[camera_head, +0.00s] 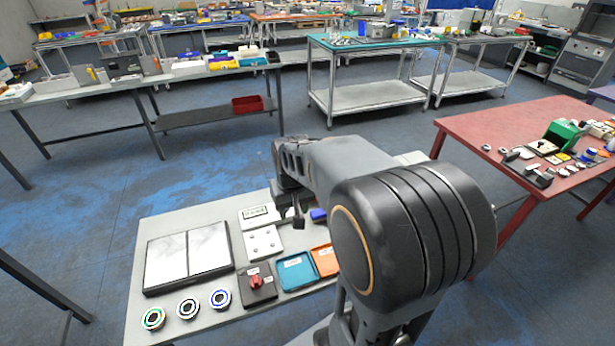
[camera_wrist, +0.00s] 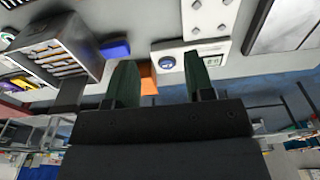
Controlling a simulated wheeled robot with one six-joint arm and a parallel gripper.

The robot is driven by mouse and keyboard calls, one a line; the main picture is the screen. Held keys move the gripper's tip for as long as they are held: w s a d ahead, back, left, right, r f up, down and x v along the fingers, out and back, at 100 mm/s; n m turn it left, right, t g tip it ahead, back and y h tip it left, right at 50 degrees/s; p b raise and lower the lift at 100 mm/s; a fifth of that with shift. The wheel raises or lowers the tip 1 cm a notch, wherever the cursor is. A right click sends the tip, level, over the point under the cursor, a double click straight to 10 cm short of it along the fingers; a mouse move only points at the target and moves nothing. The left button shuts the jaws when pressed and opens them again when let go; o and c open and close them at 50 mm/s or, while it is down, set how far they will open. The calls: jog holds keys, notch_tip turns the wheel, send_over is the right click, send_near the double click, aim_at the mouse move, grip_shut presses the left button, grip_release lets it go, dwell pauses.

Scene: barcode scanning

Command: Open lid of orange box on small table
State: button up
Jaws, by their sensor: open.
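The orange box (camera_wrist: 148,80) shows in the wrist view as a small orange patch between my two fingers, nearer the left one. Most of it is hidden by my gripper, and I cannot tell how its lid stands. My gripper (camera_wrist: 160,78) is open with its dark green fingers apart; whether they touch the box is unclear. In the head view my gripper (camera_head: 297,216) is low over the far side of the small grey table (camera_head: 212,312), and I cannot make out the box there.
A white device with a display (camera_head: 258,216) and a blue block (camera_head: 318,215) flank my gripper. A slotted grey rack (camera_wrist: 55,48) stands left in the wrist view.

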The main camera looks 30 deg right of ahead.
jog(key=shift+o, duration=0.5)
jog(key=w+d+g+p, duration=0.1)
jog(key=w+d+p, duration=0.1)
jog(key=w+d, duration=0.9)
jog(key=shift+w+d+r+m, duration=0.25)
jog(key=shift+d+r+m, duration=0.05)
jog(key=shift+r+m, duration=0.1)
jog(key=w+d+r, duration=0.2)
jog(key=w+r, duration=0.1)
jog(key=w, duration=0.1)
jog(key=shift+n, duration=0.4)
jog(key=f, duration=0.4)
jog(key=f+p, duration=0.1)
jog(key=f, duration=0.4)
jog(key=f+p, duration=0.1)
jog(key=f, duration=0.3)
jog(key=shift+s+f, duration=0.15)
jog(key=shift+s, duration=0.25)
grip_shut()
